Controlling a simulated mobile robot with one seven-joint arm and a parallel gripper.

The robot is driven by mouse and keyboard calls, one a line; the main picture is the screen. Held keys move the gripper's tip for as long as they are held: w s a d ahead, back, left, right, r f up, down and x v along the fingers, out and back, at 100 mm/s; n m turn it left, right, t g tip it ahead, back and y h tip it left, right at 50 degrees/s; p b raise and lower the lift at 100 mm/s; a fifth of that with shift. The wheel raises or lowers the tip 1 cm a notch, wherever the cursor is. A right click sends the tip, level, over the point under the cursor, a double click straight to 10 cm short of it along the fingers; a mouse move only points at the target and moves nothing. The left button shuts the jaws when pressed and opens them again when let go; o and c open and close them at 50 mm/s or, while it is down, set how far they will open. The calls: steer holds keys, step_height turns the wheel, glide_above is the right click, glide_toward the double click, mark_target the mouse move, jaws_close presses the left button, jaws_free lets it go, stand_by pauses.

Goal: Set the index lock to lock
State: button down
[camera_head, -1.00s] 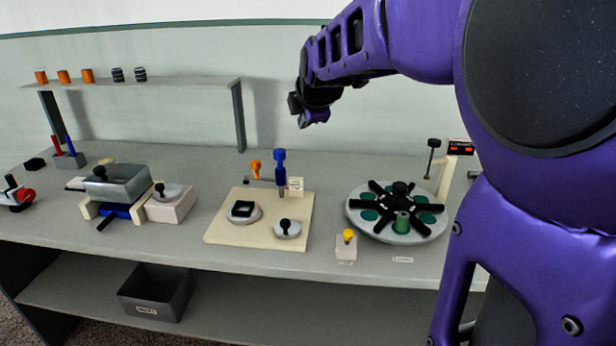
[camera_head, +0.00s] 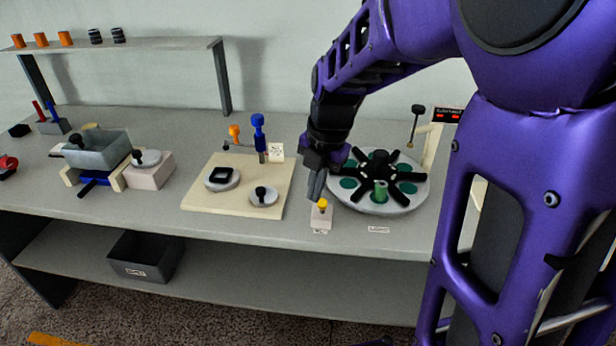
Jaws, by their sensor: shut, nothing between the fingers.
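A small pale block with a yellow knob (camera_head: 322,204) stands at the bench's front edge, left of the round indexing plate (camera_head: 380,203); it appears to be the index lock. I cannot read its setting. The plate carries a black spoked wheel (camera_head: 385,172), green discs and a green spool. My gripper (camera_head: 315,196) points down just above and to the left of the yellow knob, its fingers shut and empty. I cannot tell whether the fingertips touch the knob. My gripper and wrist hide the plate's left rim.
A cream board (camera_head: 228,201) with a blue-topped post and round pads lies to the left. Further left are a grey tray (camera_head: 97,150) and a pale block with a knob. A post with a red display (camera_head: 447,115) stands behind the plate. A shelf (camera_head: 120,45) spans the back left.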

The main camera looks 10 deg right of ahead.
mark_target(322, 204)
steer(key=shift+f, duration=0.1)
steer(key=w+f, duration=0.1)
steer(key=f, duration=0.2)
steer(key=w+f, duration=0.1)
steer(key=f, duration=0.1)
steer(key=w+f+b, duration=0.1)
steer(key=f, duration=0.2)
steer(key=shift+d+f, duration=0.3)
steer(key=shift+f, duration=0.05)
steer(key=shift+w+d+r, duration=0.2)
steer(key=shift+w+d, duration=0.25)
steer(key=shift+d, duration=0.05)
steer(key=shift+w+a+r+p, duration=0.1)
steer(key=shift+p, duration=0.2)
